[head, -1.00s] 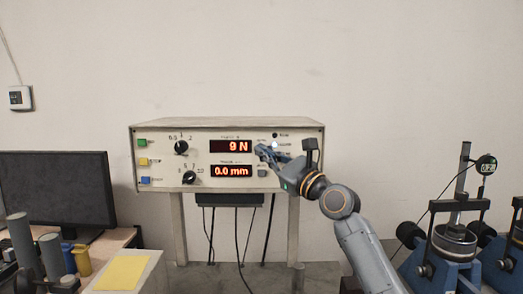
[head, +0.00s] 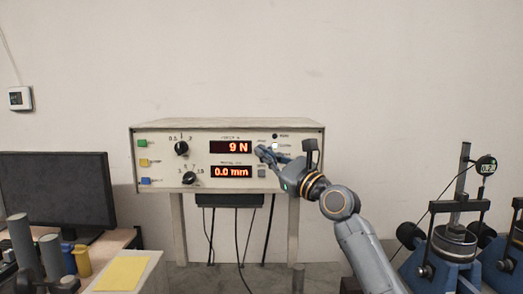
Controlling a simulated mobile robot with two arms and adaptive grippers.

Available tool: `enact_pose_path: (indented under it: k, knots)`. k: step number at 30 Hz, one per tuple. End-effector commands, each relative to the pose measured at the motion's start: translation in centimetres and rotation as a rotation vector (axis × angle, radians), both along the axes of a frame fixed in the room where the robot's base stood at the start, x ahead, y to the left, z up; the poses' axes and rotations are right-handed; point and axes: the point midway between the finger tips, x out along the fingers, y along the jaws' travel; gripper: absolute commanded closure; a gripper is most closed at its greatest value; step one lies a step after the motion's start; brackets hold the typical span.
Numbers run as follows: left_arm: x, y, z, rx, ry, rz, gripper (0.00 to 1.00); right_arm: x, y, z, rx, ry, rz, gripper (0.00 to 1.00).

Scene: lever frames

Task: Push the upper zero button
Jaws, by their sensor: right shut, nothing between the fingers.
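The beige control box (head: 226,128) stands on legs against the wall. A grey lower button (head: 262,172) sits right of the lower display. The matching upper button, right of the 9 N display, is mostly or wholly hidden behind my fingertips. My right gripper (head: 262,153) is shut and empty, its tips at that spot on the panel. I cannot tell whether they touch the button. My left gripper is out of view.
Two black knobs (head: 182,148) and green, yellow and blue buttons (head: 144,162) are on the panel's left. A dark monitor (head: 56,190) stands at left. A blue test device with a dial gauge (head: 486,165) stands at right. The wall above the box is clear.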

Motion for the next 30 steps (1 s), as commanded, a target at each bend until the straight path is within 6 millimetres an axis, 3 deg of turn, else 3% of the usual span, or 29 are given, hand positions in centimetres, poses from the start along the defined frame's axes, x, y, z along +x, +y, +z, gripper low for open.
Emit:
enact_pose_path:
  k: [30]
  knots:
    - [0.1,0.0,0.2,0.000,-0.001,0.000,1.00,1.2,0.0,0.1,0.000,0.000,0.000,1.00]
